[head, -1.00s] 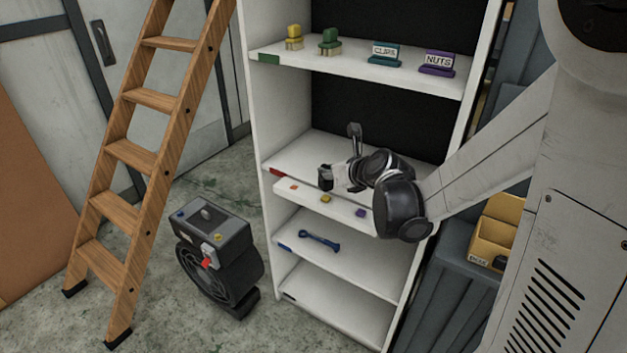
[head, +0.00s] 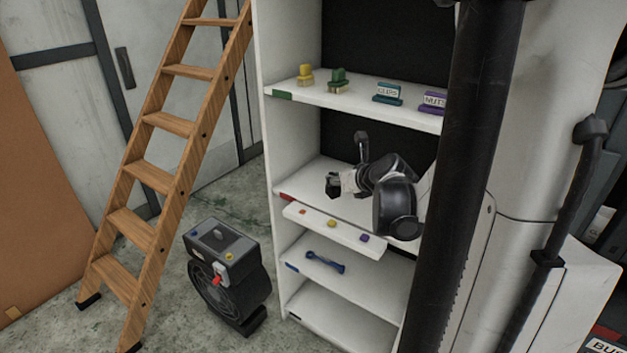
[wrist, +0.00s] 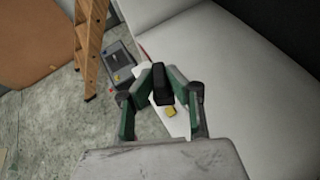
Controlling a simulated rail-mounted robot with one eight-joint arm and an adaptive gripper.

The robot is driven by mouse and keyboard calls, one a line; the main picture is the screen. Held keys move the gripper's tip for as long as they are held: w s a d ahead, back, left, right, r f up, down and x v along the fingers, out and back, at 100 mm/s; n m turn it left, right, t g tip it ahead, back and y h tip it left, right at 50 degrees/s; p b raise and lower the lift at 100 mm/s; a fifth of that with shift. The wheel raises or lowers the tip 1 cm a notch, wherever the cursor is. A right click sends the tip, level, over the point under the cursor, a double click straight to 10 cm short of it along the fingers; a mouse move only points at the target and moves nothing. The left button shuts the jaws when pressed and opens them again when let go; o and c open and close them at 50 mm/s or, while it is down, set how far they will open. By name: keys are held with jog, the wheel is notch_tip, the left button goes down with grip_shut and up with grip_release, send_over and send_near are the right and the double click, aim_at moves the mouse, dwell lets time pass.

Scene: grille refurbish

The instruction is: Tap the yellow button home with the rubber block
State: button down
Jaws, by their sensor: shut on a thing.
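My gripper (wrist: 165,90) is shut on a dark rubber block (wrist: 163,84), which shows between its two green-sided fingers in the wrist view. In the head view the gripper (head: 337,184) hangs in front of the shelf bay, above a white ledge (head: 350,240). The ledge carries a small red piece (head: 303,211), a yellow piece (head: 332,223) and a purple piece (head: 364,238). The yellow piece (wrist: 171,112) also shows below the block in the wrist view, apart from it. A grey fan unit (head: 230,275) on the floor has another yellow button (head: 229,256) on top.
A blue wrench (head: 325,262) lies on the shelf below the ledge. Brushes and labelled blocks (head: 388,94) stand on the upper shelf (head: 352,105). A wooden ladder (head: 170,125) stands at left. The floor between ladder and fan is clear.

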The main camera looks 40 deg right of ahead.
aim_at(337, 196)
jog(key=shift+f+b, duration=0.1)
jog(key=shift+b, duration=0.2)
jog(key=shift+f+b, duration=2.3)
jog(key=shift+f, duration=0.25)
notch_tip(337, 196, down, 5)
jog(key=b, duration=0.4)
notch_tip(337, 196, up, 5)
jog(key=p, duration=0.3)
jog(key=shift+f, duration=0.2)
jog(key=shift+f, duration=0.1)
